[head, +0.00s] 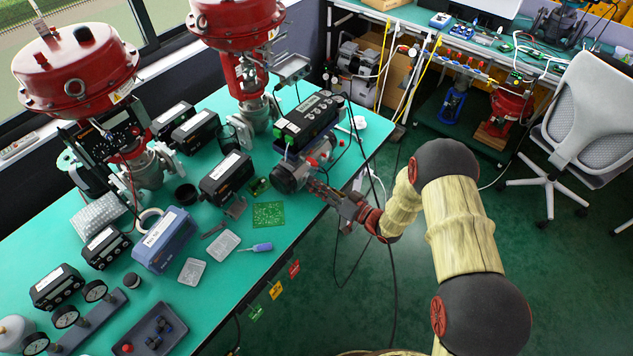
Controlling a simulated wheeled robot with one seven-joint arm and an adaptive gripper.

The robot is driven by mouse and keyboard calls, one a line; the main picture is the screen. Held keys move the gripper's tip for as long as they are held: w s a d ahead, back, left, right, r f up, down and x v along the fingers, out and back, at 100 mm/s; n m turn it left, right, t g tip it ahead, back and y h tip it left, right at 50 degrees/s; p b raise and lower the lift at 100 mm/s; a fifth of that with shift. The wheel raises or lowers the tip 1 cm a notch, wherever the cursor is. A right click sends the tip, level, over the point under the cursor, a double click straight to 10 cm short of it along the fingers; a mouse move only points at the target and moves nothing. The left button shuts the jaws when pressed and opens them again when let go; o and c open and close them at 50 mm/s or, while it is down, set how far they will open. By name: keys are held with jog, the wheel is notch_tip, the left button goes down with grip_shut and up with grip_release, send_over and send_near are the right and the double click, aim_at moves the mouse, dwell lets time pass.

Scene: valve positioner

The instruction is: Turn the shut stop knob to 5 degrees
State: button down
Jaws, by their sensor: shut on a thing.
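A black valve positioner unit (308,121) with green connectors stands near the right edge of the green table. Below it is a grey rounded housing (289,178) with small red parts (313,161) on its side. My gripper (314,187) reaches in from the right at the table's edge, and its fingertips are against the front of this assembly. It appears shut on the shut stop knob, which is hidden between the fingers. The knob's angle and any scale marks are too small to read.
Red-topped valve actuators (75,70) stand along the back of the green table (330,235). A green circuit board (269,214), a blue screwdriver (255,248) and a blue device (165,240) lie left of my gripper. Cables hang beside the table edge. An office chair (590,110) stands at the right.

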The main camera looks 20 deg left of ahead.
jog(key=m+p, duration=0.2)
jog(key=m, duration=0.3)
jog(key=shift+r+m, duration=0.1)
jog(key=shift+m, duration=0.2)
jog(key=m+p, duration=0.2)
jog(key=m, duration=0.3)
jog(key=shift+m, duration=0.4)
jog(key=c, duration=1.8)
grip_release()
jog(key=shift+o, duration=0.3)
jog(key=shift+d, duration=0.1)
jog(key=v, duration=1.2)
